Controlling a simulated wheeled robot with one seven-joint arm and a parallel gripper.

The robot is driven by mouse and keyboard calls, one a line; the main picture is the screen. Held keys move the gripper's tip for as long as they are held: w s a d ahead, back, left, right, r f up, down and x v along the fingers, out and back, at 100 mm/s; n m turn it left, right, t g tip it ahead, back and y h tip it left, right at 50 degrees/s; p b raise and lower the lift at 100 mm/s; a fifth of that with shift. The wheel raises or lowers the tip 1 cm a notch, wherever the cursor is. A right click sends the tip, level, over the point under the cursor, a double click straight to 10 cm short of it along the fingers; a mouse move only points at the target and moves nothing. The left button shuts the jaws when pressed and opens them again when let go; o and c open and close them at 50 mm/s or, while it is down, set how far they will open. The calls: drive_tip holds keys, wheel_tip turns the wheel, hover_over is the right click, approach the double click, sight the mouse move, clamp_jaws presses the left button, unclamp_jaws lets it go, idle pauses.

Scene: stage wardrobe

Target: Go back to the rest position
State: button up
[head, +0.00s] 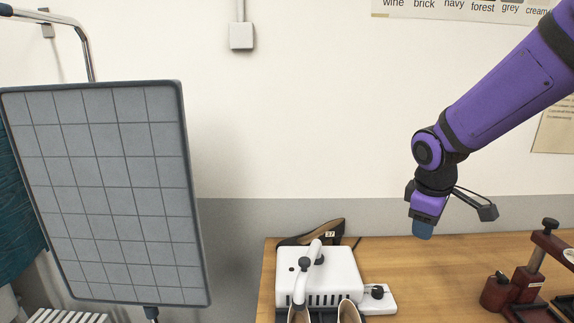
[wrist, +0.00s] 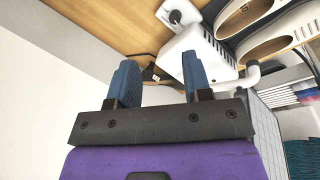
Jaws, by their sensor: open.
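My gripper (head: 422,231) hangs from my purple arm in the right half of the head view, above the wooden table and apart from everything on it. In the wrist view my gripper (wrist: 158,75) shows two blue fingers spread apart with nothing held between them. Beyond the fingers are the table and a white appliance.
The white appliance (head: 318,275) stands on the wooden table (head: 420,270), with shoes at its front and a dark shoe (head: 327,232) behind. A dark red clamp-like device (head: 525,285) stands at right. A large gridded grey panel (head: 110,190) stands at left.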

drive_tip(key=s+r+m+t+y, duration=0.1)
drive_tip(key=s+r+m, duration=0.3)
drive_tip(key=s, duration=0.6)
drive_tip(key=s+d+r+m+t, duration=0.1)
drive_tip(key=s+r+m+t, duration=0.1)
drive_tip(key=s+r+m, duration=0.3)
drive_tip(key=s+r, duration=0.3)
drive_tip(key=s, duration=0.3)
drive_tip(key=shift+s+d+m+y, duration=0.25)
drive_tip(key=shift+m+y, duration=0.05)
drive_tip(key=shift+y, duration=0.1)
